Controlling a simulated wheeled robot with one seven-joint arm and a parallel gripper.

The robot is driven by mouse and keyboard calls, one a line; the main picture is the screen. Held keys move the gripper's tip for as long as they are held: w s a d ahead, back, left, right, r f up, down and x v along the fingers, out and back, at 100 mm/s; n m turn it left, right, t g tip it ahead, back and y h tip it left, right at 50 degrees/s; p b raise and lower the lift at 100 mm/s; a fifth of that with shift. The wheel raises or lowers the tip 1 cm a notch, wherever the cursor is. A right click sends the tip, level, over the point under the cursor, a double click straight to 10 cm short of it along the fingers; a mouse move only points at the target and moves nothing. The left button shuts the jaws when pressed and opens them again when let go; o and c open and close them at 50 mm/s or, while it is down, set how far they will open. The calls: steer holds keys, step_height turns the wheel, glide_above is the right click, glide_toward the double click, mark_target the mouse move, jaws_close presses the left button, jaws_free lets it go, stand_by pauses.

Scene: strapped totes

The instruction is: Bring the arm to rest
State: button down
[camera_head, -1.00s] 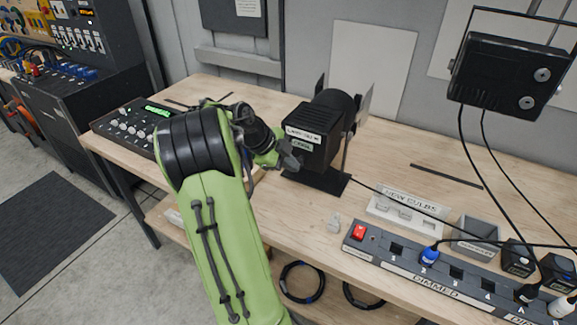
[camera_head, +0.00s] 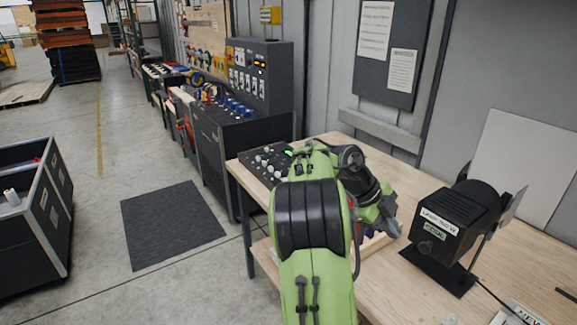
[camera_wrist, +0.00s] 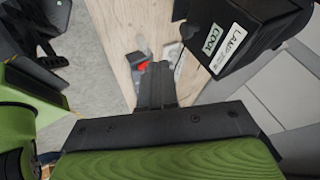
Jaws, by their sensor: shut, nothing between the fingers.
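My gripper (camera_head: 393,229) hangs at the end of my bent green arm, over the left part of the wooden bench. Its fingers are together and empty in the wrist view (camera_wrist: 157,78). The black lamp (camera_head: 452,226), with a "COOL" label, stands just right of my gripper. It also shows at the upper right of the wrist view (camera_wrist: 237,32). I cannot tell whether gripper and lamp touch. My forearm hides part of the bench.
A control box with knobs (camera_head: 266,163) sits at the bench's left end. A dark mat (camera_head: 172,223) lies on the floor. A black case (camera_head: 40,215) stands at far left. The floor between case and bench is open. Grey walls back the bench.

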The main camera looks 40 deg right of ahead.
steer(key=shift+a, duration=0.1)
steer(key=w+a+r+n+t+y, duration=0.1)
steer(key=w+a+r+n+t, duration=0.2)
steer(key=a+n, duration=0.65)
steer(key=w+a+n+t, duration=0.3)
steer(key=a+n+t, duration=0.1)
steer(key=a+n, duration=0.55)
steer(key=s+a+f+n+t+y, duration=0.1)
steer(key=s+a+n+t+y, duration=0.1)
steer(key=a+n, duration=0.6)
steer(key=s+a+f+n+t+y, duration=0.1)
steer(key=s+a+n+t+y, duration=0.1)
steer(key=s+a+n, duration=0.3)
steer(key=a+n, duration=0.4)
steer(key=a, duration=0.2)
steer(key=shift+a+f, duration=0.3)
steer(key=shift+f, duration=0.1)
